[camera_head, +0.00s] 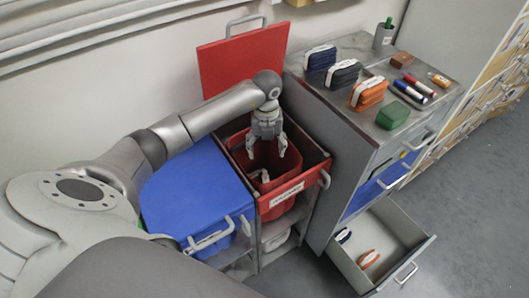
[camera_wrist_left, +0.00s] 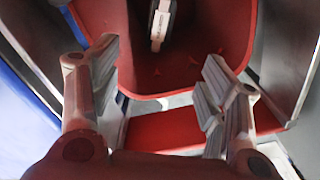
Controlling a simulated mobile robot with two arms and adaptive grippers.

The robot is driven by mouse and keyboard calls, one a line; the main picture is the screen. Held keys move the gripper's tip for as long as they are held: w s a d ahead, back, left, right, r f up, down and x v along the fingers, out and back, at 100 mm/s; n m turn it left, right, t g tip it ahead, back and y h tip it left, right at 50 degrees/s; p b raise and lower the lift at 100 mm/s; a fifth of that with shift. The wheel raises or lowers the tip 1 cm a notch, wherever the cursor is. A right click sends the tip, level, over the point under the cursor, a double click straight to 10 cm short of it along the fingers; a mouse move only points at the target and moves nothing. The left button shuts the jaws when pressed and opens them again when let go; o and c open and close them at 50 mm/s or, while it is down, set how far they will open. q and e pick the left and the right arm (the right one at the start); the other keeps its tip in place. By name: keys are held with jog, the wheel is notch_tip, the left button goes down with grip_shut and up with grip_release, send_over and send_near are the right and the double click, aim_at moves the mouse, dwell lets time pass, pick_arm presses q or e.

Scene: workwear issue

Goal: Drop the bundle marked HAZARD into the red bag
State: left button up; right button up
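The red bag (camera_head: 287,155) lines an open bin with a white label (camera_head: 287,194) on its front; the label is too small to read surely. My left gripper (camera_head: 266,152) is over the bag's opening, fingers pointing down, open and empty. In the left wrist view its fingers (camera_wrist_left: 162,75) stand wide apart. A banded bundle (camera_wrist_left: 162,25) lies inside the red bag, below and apart from the fingers; its white band also shows in the head view (camera_head: 264,176). Its marking cannot be read and its body is mostly hidden. My right gripper is not in view.
A raised red lid (camera_head: 240,65) stands behind the bin; a closed blue lid (camera_head: 195,190) is beside it. The cabinet top (camera_head: 345,115) holds dark blue bundles (camera_head: 343,73), an orange bundle (camera_head: 368,93), a green box (camera_head: 392,115) and markers. An open drawer (camera_head: 405,240) holds two small bundles.

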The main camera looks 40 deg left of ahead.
pick_arm(q)
notch_tip(320, 180, up, 12)
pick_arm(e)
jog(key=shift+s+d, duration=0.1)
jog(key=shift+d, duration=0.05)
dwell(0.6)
pick_arm(q)
jog(key=shift+f, duration=0.1)
